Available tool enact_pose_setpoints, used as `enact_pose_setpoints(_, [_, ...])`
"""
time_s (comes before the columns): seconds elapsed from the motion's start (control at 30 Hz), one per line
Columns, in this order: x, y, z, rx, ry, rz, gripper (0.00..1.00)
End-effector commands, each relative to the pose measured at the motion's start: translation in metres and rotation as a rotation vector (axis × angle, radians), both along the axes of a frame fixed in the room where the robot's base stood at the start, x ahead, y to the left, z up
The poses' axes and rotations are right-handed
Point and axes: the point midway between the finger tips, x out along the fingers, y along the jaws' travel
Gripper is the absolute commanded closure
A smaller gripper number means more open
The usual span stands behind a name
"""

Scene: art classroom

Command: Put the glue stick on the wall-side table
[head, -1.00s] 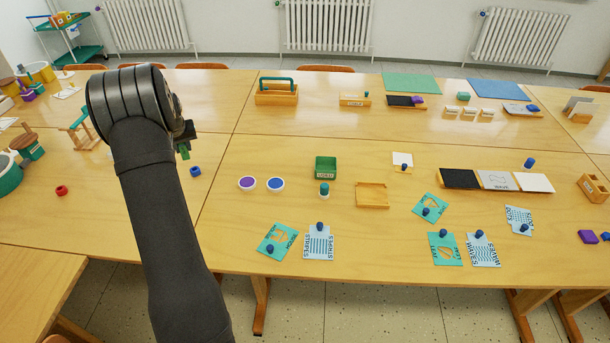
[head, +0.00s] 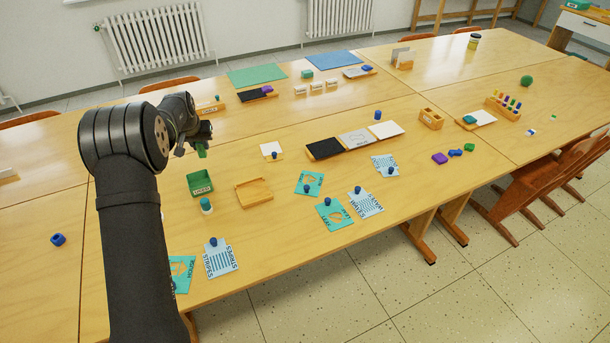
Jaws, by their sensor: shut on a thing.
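My gripper (head: 198,134) is at the end of my dark arm, left of the picture's middle. It is shut on a small green thing (head: 202,150), seemingly the glue stick, which hangs below the jaws above the tables. The jaws and arm hide part of it. The wall-side table (head: 280,101) is the far row by the radiators. It carries a green mat (head: 257,75), a blue mat (head: 333,60), a dark tray (head: 250,95) and several small white boxes (head: 316,86).
The nearer table holds a green box (head: 200,184), a teal-capped pot (head: 206,205), a wooden tray (head: 254,192), several stencil cards (head: 334,215) and a row of panels (head: 355,140). A wooden chair (head: 545,180) stands at the right. Bare wood lies between these things.

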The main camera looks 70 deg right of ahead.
Motion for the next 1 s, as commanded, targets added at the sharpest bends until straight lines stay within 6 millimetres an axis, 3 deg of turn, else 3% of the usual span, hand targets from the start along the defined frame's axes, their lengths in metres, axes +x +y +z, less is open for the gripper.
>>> enact_pose_setpoints(0.03, [-0.014,-0.010,0.000,-0.001,-0.001,-0.024,0.99])
enact_pose_setpoints(0.2, [-0.036,-0.026,0.001,-0.001,-0.001,-0.064,0.99])
enact_pose_setpoints(0.43, [-0.035,-0.027,-0.003,0.000,0.000,-0.069,0.99])
enact_pose_setpoints(0.57, [-0.014,-0.024,-0.016,0.001,0.000,-0.066,0.99])
enact_pose_setpoints(0.8, [0.042,-0.018,-0.050,0.000,0.000,-0.065,0.99])
enact_pose_setpoints(1.0, [0.071,-0.016,-0.066,-0.001,0.000,-0.067,0.99])
